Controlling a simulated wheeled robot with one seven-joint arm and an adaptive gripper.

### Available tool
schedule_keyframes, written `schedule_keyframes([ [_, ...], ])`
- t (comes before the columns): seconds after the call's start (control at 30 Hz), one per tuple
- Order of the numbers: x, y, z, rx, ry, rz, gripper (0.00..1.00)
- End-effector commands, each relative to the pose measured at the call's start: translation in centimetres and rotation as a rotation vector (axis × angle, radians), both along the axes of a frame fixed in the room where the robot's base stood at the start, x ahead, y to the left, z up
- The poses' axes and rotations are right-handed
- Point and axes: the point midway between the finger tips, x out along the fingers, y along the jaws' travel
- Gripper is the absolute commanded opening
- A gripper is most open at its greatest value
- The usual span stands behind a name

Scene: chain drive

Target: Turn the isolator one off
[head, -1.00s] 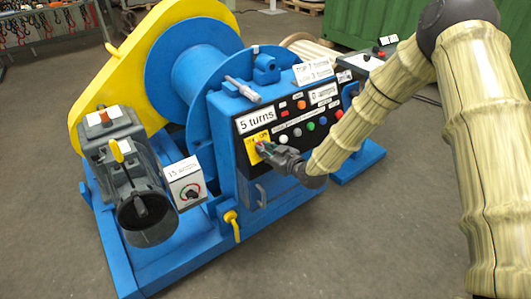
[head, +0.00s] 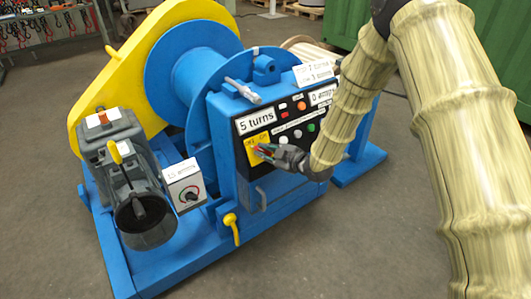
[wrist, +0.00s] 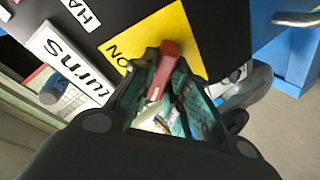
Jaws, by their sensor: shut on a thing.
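The isolator is a red handle (wrist: 164,66) on a yellow plate (wrist: 182,30) of a black control panel (head: 270,124). The yellow plate also shows in the head view (head: 256,138), with lettering along its top; "ON" is readable in the wrist view. My gripper (head: 265,152) is at the plate, reaching in from the right. In the wrist view, my gripper (wrist: 160,80) has its fingers on both sides of the red handle and is shut on it. The fingers hide part of the handle and its base.
Several buttons and lamps (head: 297,133) lie close above and right of my gripper. A blue winch drum (head: 192,75), yellow guard (head: 88,88) and grey motor (head: 138,190) stand left. Floor at front right is clear.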

Motion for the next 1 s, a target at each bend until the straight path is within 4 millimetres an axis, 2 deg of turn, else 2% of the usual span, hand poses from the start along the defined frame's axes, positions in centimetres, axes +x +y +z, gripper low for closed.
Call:
schedule_keyframes([
  [0.4, 0.04, -0.08, 0.02, -0.006, -0.004, 0.002, 0.0],
  [0.43, 0.04, -0.08, 0.02, -0.006, -0.004, 0.002, 0.21],
  [0.5, 0.04, -0.07, 0.01, -0.006, -0.004, 0.002, 0.34],
  [0.53, 0.03, -0.06, 0.01, -0.006, -0.004, 0.002, 0.38],
  [0.87, -0.07, -0.11, 0.04, -0.004, -0.003, 0.002, 0.38],
  [1.0, -0.7, -0.83, 0.37, -0.005, -0.003, 0.002, 0.38],
])
